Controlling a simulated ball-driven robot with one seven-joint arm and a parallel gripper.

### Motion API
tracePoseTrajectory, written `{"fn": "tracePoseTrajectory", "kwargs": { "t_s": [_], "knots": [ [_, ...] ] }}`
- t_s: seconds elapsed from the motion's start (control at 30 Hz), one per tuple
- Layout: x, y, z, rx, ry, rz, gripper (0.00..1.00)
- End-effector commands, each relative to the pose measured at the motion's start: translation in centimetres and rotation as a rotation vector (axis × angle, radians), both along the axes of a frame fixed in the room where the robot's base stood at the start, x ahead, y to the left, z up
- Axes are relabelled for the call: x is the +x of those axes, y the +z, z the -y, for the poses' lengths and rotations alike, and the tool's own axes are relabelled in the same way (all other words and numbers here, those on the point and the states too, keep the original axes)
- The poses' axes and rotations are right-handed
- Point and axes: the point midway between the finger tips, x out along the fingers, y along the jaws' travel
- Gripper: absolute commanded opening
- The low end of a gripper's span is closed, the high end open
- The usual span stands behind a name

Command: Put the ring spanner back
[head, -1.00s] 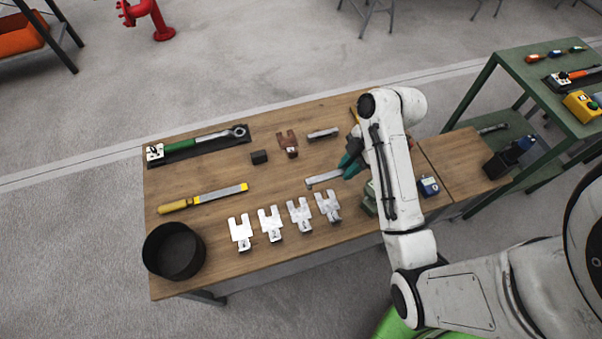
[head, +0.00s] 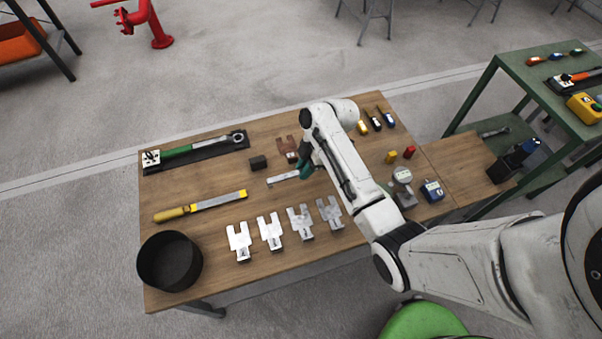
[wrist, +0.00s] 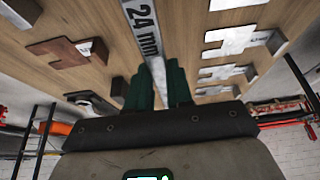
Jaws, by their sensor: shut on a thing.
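My gripper (head: 304,169) has dark teal fingers, shut on a flat silver bar marked "24 mm", which I take for the ring spanner (head: 283,179). In the wrist view the spanner (wrist: 143,32) runs out from between the fingers (wrist: 158,88) toward the top edge. It extends left from the gripper in the head view, over the middle of the wooden table (head: 225,205). I cannot tell how high it is above the wood. Its ring end is not clearly visible.
Several silver forked plates (head: 270,231) stand along the front. A rust-brown forked plate (head: 287,148) and a black block (head: 258,163) are behind. Left are a green-handled wrench on a black tray (head: 215,148), a yellow-handled file (head: 200,206) and a black round bin (head: 170,261).

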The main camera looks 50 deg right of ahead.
Motion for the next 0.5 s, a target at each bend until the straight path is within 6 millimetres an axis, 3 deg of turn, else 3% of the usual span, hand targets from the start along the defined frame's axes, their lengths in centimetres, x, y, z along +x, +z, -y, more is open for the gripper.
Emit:
{"fn": "tracePoseTrajectory", "kwargs": {
  "t_s": [0.27, 0.5],
  "knots": [
    [1.5, -1.8, -0.1, 0.000, 0.001, 0.000, 0.00],
    [1.4, -4.5, 0.0, -0.002, 0.001, 0.001, 0.00]
  ]
}}
